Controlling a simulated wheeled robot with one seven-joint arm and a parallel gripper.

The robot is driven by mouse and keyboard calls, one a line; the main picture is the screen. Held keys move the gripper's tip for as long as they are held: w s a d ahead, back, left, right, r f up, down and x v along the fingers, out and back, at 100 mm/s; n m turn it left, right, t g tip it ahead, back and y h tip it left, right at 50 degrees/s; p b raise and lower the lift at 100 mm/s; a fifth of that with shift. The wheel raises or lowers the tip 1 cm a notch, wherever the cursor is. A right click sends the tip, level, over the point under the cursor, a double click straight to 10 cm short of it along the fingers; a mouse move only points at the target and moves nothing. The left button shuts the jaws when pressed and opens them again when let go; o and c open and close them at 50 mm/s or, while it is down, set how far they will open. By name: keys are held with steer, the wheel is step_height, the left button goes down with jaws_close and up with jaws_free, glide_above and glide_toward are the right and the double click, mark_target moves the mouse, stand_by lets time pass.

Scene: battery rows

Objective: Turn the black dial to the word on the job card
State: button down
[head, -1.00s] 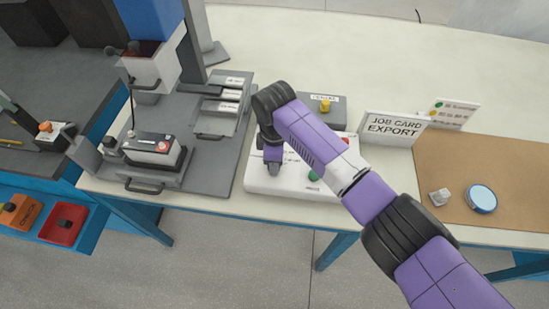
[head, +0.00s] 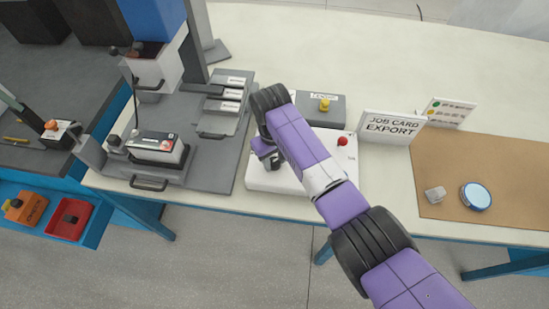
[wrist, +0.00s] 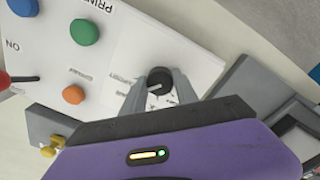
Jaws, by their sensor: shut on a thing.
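The job card (head: 392,127) stands on the table and reads "JOB CARD EXPORT". The white control panel (head: 258,178) lies left of it, partly under my arm. The black dial (wrist: 159,78) shows in the wrist view with a pale pointer line on its top; my gripper hides it in the head view. My gripper (wrist: 160,94) is shut on the dial, one grey finger on each side. Small words are printed on the panel left of the dial, upside down and too small to read surely.
A grey box with a yellow knob (head: 324,104) stands behind. A battery press stand (head: 215,150) is close on the left.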

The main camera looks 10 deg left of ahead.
mark_target(273, 161)
steer(key=shift+m, duration=1.9)
steer(key=c, duration=0.9)
jaws_free()
steer(key=shift+c, duration=0.2)
steer(key=shift+a+r+b, duration=0.15)
steer(key=shift+r+b, duration=0.15)
steer(key=shift+r, duration=3.65)
